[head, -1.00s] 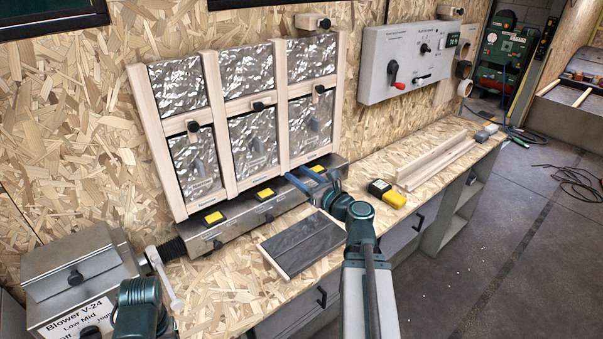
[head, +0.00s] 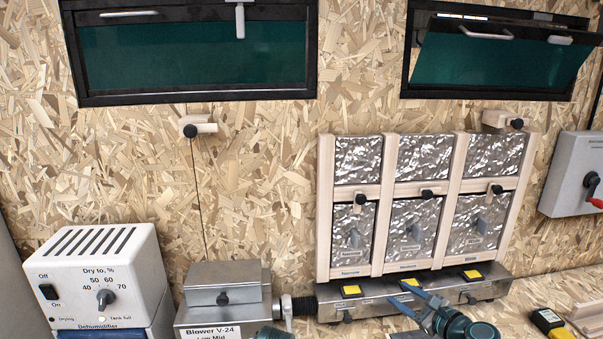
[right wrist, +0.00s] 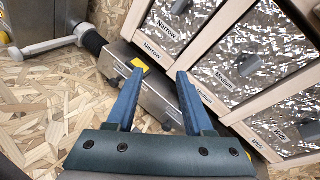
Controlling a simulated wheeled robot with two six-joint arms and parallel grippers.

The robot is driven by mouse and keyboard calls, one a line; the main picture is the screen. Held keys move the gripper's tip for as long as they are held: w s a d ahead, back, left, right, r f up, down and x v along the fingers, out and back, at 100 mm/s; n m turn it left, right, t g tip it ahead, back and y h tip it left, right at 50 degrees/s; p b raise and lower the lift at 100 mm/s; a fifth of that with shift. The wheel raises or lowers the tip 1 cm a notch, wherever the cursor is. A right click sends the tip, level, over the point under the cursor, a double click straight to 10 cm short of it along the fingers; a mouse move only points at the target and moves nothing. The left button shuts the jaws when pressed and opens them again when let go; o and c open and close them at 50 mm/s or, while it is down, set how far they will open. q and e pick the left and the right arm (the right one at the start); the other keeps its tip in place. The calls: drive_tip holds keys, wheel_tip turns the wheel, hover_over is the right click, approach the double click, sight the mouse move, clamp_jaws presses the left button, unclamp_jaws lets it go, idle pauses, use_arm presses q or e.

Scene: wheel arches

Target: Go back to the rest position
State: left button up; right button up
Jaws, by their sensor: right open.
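My right gripper (head: 402,292) is at the lower right of the head view, in front of the metal manifold box (head: 385,298) below the framed foil panel (head: 372,230). In the right wrist view its two blue fingers (right wrist: 160,76) are apart with nothing between them. The manifold box (right wrist: 152,98) with a yellow patch lies beyond them; I cannot tell whether the fingers touch it. A small teal part of my left arm (head: 272,333) shows at the bottom edge of the head view. My left gripper does not show.
A white dehumidifier (head: 95,265) and a metal blower box (head: 222,305) stand at the lower left. Two dark-framed windows hang above; the right one (head: 500,55) is tilted open. A grey switch box (head: 570,175) is at the right. A yellow-black device (head: 548,321) lies on the bench.

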drive_tip(key=s+a+f+n+g, duration=0.4)
drive_tip(key=a+f+n+g, duration=0.15)
drive_tip(key=a+n, duration=0.3)
drive_tip(key=s+a+f+n+g, duration=0.35)
drive_tip(key=a+f+n, duration=0.3)
drive_tip(key=a, duration=0.35)
drive_tip(key=s+a+f+n+g+h, duration=0.1)
drive_tip(key=s+f+n+g+h, duration=0.1)
drive_tip(key=s+n, duration=0.3)
drive_tip(key=s+a+f+n+g+h, duration=0.2)
drive_tip(key=s+n+h, duration=0.3)
drive_tip(key=n, duration=0.4)
drive_tip(key=shift+f+n+g+h, duration=0.25)
drive_tip(key=shift+n+g+h, duration=0.05)
drive_tip(key=shift+g, duration=0.3)
drive_tip(key=shift+a, duration=0.1)
